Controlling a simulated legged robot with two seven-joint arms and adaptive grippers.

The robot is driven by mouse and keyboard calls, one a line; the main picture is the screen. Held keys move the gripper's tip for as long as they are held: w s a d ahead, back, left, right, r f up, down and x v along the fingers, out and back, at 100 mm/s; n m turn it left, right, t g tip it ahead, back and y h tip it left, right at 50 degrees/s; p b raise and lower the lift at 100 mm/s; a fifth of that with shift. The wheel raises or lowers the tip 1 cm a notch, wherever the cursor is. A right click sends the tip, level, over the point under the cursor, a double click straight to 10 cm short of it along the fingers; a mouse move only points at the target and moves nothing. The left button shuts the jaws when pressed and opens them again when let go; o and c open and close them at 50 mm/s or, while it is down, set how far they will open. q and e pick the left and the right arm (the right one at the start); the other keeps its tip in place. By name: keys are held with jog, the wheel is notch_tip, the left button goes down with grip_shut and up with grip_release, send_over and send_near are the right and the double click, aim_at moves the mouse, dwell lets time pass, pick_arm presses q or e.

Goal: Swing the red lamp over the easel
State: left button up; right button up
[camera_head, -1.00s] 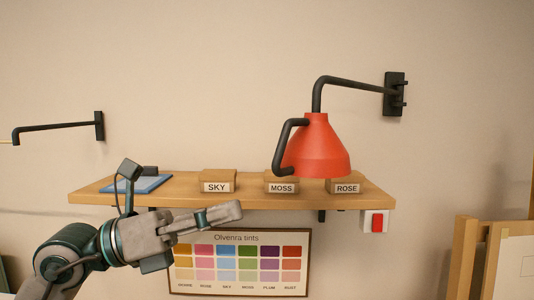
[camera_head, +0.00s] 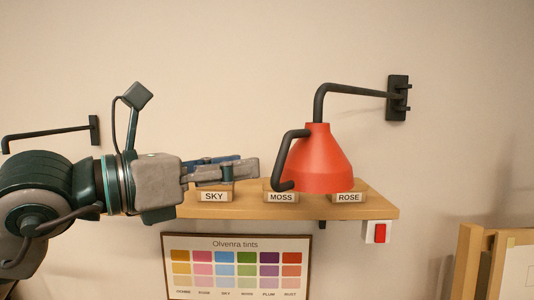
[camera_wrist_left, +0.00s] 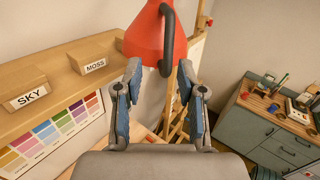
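The red lamp (camera_head: 325,165) hangs from a black arm fixed to a wall bracket (camera_head: 397,97). A black handle (camera_head: 283,165) sticks out on its left side. My left gripper (camera_head: 258,167) points right, just left of the handle. In the left wrist view its two fingers (camera_wrist_left: 160,82) are spread, with the handle (camera_wrist_left: 167,40) beyond them and nothing between the tips. The lamp (camera_wrist_left: 143,38) shows there too. The easel (camera_head: 475,265) stands at the lower right, partly cut off. My right gripper is not in view.
A wooden shelf (camera_head: 240,210) holds boxes labelled SKY (camera_head: 213,196), MOSS (camera_head: 281,198) and ROSE (camera_head: 349,198). A red switch (camera_head: 380,233) and a tint chart (camera_head: 235,265) are below. Another black wall arm (camera_head: 50,132) is at the left. A cabinet (camera_wrist_left: 250,120) shows in the wrist view.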

aim_at(278, 158)
pick_arm(q)
jog(key=x, duration=0.2)
jog(key=s+p+x, duration=0.1)
jog(key=x, duration=0.2)
jog(key=d+x, duration=0.1)
jog(key=x, duration=0.2)
jog(key=shift+s+d, duration=0.15)
jog(key=shift+s, duration=0.1)
jog(key=shift+w+a, duration=0.25)
jog(key=shift+a, duration=0.75)
jog(key=shift+a+f, duration=0.1)
jog(key=shift+a, duration=0.05)
jog(key=shift+c, duration=0.8)
jog(key=c, duration=0.4)
jog(key=shift+s, duration=0.25)
grip_shut()
jog(key=shift+s+d+r, duration=0.2)
jog(key=shift+s+d, duration=0.05)
jog(key=shift+d, duration=0.15)
jog(key=shift+w+f, duration=0.1)
jog(key=shift+w, duration=0.05)
